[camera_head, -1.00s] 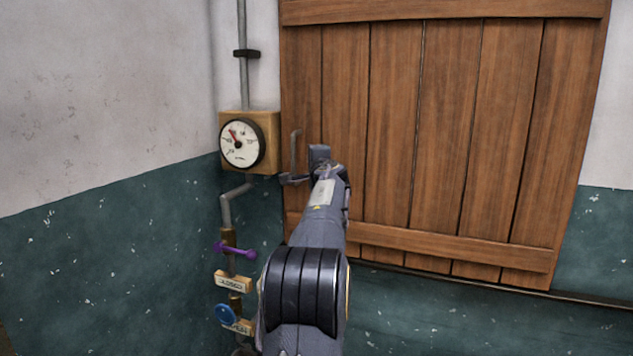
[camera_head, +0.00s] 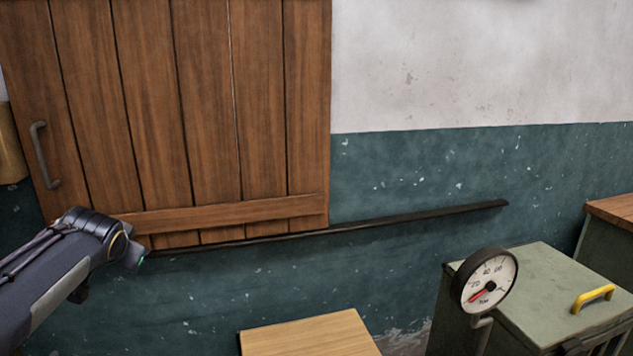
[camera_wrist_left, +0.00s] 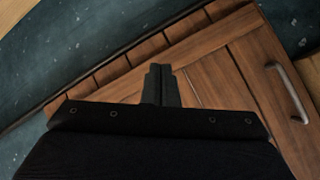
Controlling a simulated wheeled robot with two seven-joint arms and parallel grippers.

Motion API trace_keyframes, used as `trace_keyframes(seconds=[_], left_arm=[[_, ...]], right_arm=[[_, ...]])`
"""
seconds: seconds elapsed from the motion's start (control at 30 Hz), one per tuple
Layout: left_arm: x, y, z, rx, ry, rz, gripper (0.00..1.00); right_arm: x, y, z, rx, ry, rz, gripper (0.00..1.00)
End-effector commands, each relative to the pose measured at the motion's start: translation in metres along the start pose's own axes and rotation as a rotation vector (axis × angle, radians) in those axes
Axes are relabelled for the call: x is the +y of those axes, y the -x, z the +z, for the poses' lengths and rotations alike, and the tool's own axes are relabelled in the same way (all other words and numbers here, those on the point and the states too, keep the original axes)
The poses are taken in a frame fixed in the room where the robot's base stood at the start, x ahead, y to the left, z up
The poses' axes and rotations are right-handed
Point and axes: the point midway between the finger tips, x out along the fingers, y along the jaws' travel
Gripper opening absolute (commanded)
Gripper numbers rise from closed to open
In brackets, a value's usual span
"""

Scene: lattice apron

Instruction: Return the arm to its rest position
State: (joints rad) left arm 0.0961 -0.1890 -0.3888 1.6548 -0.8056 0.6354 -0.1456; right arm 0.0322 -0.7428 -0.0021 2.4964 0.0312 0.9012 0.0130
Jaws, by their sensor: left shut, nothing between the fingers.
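My left arm (camera_head: 62,265) comes in from the left edge in the head view, in front of the lower left of the wooden sliding door (camera_head: 205,120). Its end sits below the door's grey handle (camera_head: 45,155) and apart from it. The fingers cannot be made out there. In the left wrist view my left gripper (camera_wrist_left: 161,84) is shut and empty, with the door planks behind it. The handle (camera_wrist_left: 288,92) shows at the right of that view, clear of the fingers. My right gripper is not in view.
A dark rail (camera_head: 400,222) runs along the wall under the door. A wooden top (camera_head: 310,335) is at the bottom centre. At the right stand a dial gauge (camera_head: 484,281) and a green cabinet (camera_head: 540,285) with a yellow handle (camera_head: 592,298). Open space lies before the wall.

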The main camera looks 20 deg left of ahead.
Motion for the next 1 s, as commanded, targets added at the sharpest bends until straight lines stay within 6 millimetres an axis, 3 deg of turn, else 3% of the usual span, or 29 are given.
trace_keyframes(seconds=[0.03, 0.1, 0.3, 0.4, 0.5, 0.7, 1.0], left_arm=[[0.036, 0.015, 0.011, 0.002, 0.055, 0.103, 0.0], [0.084, 0.036, 0.026, -0.009, 0.121, 0.237, 0.0], [0.208, 0.108, 0.079, -0.088, 0.24, 0.58, 0.0], [0.258, 0.144, 0.11, -0.147, 0.269, 0.715, 0.0], [0.296, 0.172, 0.14, -0.208, 0.286, 0.815, 0.0], [0.331, 0.199, 0.173, -0.281, 0.301, 0.908, 0.0], [0.334, 0.201, 0.176, -0.289, 0.303, 0.916, 0.0]], right_arm=[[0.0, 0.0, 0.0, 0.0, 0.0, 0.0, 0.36], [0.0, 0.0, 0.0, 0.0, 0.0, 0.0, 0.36], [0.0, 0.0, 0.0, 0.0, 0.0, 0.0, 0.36], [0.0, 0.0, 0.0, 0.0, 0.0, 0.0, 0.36], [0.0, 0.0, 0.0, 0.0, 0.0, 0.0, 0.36], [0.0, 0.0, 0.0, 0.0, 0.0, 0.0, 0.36], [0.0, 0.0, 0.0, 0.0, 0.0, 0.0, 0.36]])
